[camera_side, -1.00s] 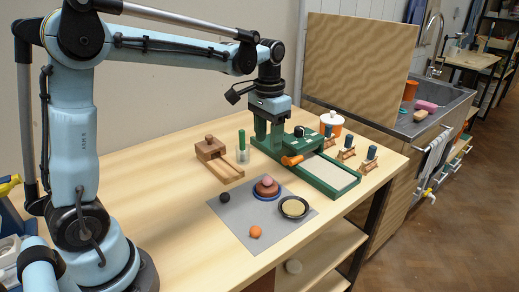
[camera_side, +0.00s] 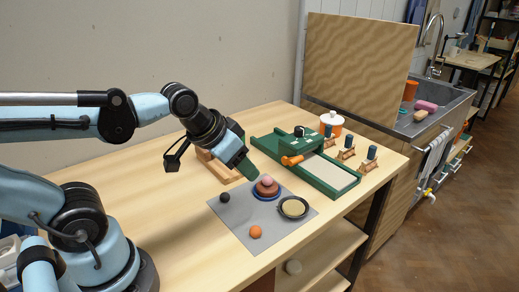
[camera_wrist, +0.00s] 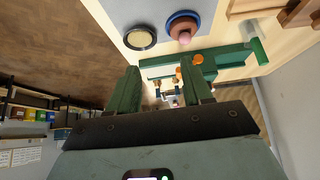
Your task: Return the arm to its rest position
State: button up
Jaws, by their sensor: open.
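My gripper (camera_side: 246,168) is tilted downward above the table, with its green fingers near the back left of the stacked brown and pink piece (camera_side: 267,187). In the wrist view my gripper (camera_wrist: 163,80) shows two green fingers spread apart with nothing held between them. The brown and pink piece (camera_wrist: 182,30) is also in the wrist view, on a blue plate (camera_side: 265,197). A dish with pale contents (camera_side: 294,208) lies to its right, and also shows in the wrist view (camera_wrist: 140,38). My gripper partly hides a wooden block (camera_side: 212,166) behind it.
A grey mat (camera_side: 240,222) carries a dark ball (camera_side: 225,197) and an orange ball (camera_side: 255,232). A green tray-like device (camera_side: 345,194) with an orange handle (camera_side: 292,160) stands behind, with several wooden stands and a lidded jar (camera_side: 331,123) nearby. The left tabletop is clear.

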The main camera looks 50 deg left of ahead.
jog(key=shift+s+d+f+t, duration=0.15)
jog(key=shift+s+f+t, duration=0.15)
jog(key=shift+s+f, duration=0.1)
jog(key=shift+w+r, duration=0.1)
jog(key=c, duration=0.4)
jog(key=shift+w+a+r+g, duration=0.2)
jog(key=shift+w+r+g, duration=0.2)
jog(key=shift+w, duration=0.1)
jog(key=c, duration=0.5)
jog(key=w+g, duration=0.1)
jog(key=w+a+g, duration=0.1)
jog(key=w, duration=0.1)
jog(key=w+a+r, duration=0.1)
jog(key=shift+w+r+g, duration=0.1)
jog(key=shift+w+g, duration=0.3)
grip_shut()
jog(key=g, duration=0.4)
send_near(267, 178)
jog(key=shift+a+f, duration=0.1)
jog(key=shift+f, duration=2.65)
